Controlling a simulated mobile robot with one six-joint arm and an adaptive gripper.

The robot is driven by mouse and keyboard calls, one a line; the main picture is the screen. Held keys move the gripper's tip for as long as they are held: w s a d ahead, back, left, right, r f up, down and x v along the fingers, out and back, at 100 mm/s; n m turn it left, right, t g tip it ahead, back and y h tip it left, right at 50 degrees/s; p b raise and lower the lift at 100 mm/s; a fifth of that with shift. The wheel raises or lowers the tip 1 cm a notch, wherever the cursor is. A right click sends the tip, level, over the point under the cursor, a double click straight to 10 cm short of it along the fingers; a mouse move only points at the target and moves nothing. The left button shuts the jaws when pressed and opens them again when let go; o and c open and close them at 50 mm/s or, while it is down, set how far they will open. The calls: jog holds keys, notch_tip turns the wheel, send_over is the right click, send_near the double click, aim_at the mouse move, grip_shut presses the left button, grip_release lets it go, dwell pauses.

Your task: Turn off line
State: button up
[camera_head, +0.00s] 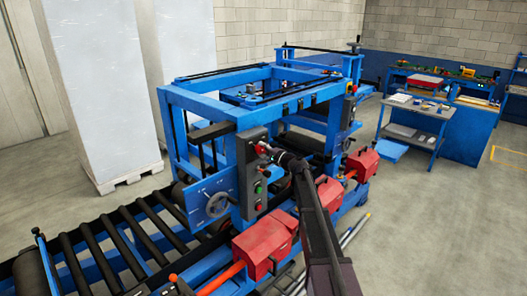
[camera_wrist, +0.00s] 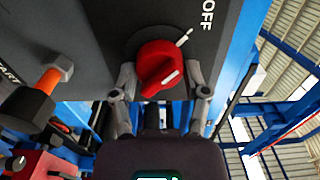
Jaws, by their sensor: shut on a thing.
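The control panel (camera_head: 247,168) is a dark grey box on the near side of the blue machine. Its red rotary knob (camera_wrist: 158,68) fills the middle of the wrist view. The knob carries a white line pointing right and slightly up. A separate white tick on the panel sits above right of the knob, beside the printed word OFF (camera_wrist: 207,15). My gripper (camera_wrist: 160,80) is shut on the red knob, one finger on each side. In the head view my gripper (camera_head: 274,152) reaches the panel's upper part and partly hides the knob.
Green and red buttons (camera_head: 258,207) sit lower on the panel. Red motor housings (camera_head: 263,245) lie below my arm. A roller conveyor (camera_head: 110,245) runs at left. An orange-tipped rod (camera_wrist: 50,78) and the word START show left in the wrist view.

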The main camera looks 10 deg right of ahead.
jog(key=shift+w+r, duration=0.1)
jog(key=shift+w, duration=0.1)
jog(key=o, duration=1.2)
jog(key=shift+c, duration=0.2)
jog(key=shift+s, duration=0.1)
jog(key=shift+v, duration=0.9)
jog(key=v, duration=1)
jog(key=shift+s+d, duration=0.1)
